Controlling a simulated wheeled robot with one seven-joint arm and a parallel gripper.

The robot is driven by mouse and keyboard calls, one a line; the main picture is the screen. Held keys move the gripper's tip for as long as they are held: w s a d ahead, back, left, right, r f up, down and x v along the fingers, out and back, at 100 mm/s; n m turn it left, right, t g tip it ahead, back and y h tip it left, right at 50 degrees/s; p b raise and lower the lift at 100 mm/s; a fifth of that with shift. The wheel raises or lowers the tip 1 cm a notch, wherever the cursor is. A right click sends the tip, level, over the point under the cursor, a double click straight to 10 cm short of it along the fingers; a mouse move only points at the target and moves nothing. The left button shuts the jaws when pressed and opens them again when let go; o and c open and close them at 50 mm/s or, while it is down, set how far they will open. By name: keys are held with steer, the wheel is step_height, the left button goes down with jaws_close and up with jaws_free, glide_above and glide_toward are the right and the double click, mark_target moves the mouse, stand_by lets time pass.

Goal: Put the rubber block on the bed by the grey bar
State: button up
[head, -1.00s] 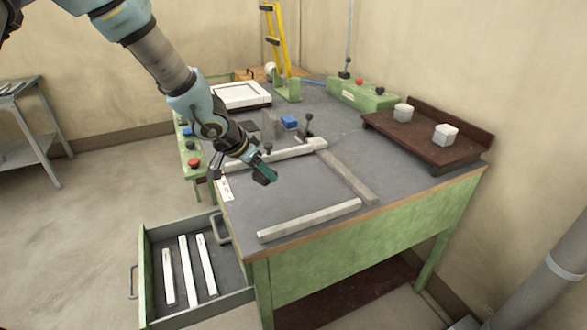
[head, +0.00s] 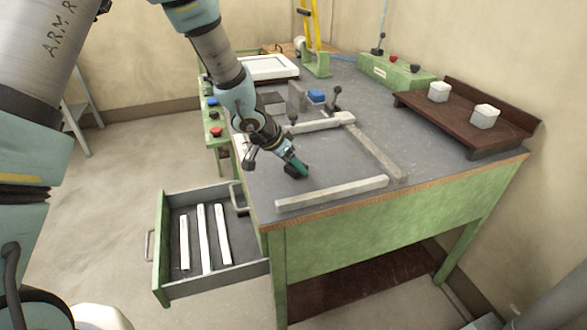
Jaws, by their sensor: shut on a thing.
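My gripper (head: 297,168) is shut on a small dark green block (head: 301,172), most likely the rubber block; the fingers partly hide it. It is tilted down, low over the grey bed (head: 330,160) of the green bench. I cannot tell whether the block touches the bed. A pale bar (head: 332,192) lies along the front edge, just in front of the gripper. A greyer bar (head: 376,152) runs back from near its right end. Another pale bar (head: 325,123) lies behind the gripper, near dark clamp handles (head: 336,100).
A brown tray (head: 460,120) with two whitish blocks stands at the right. An open drawer (head: 165,245) with several pale strips juts out at the front left. The bed between the bars is clear.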

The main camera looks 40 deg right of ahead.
steer(key=shift+f, duration=0.15)
steer(key=o, duration=1.4)
steer(key=shift+a+r, duration=0.1)
steer(key=shift+r, duration=0.2)
steer(key=p+v, duration=0.4)
steer(key=v, duration=0.7)
steer(key=shift+a+r, duration=0.2)
steer(key=shift+r, duration=0.1)
steer(key=shift+w, duration=0.1)
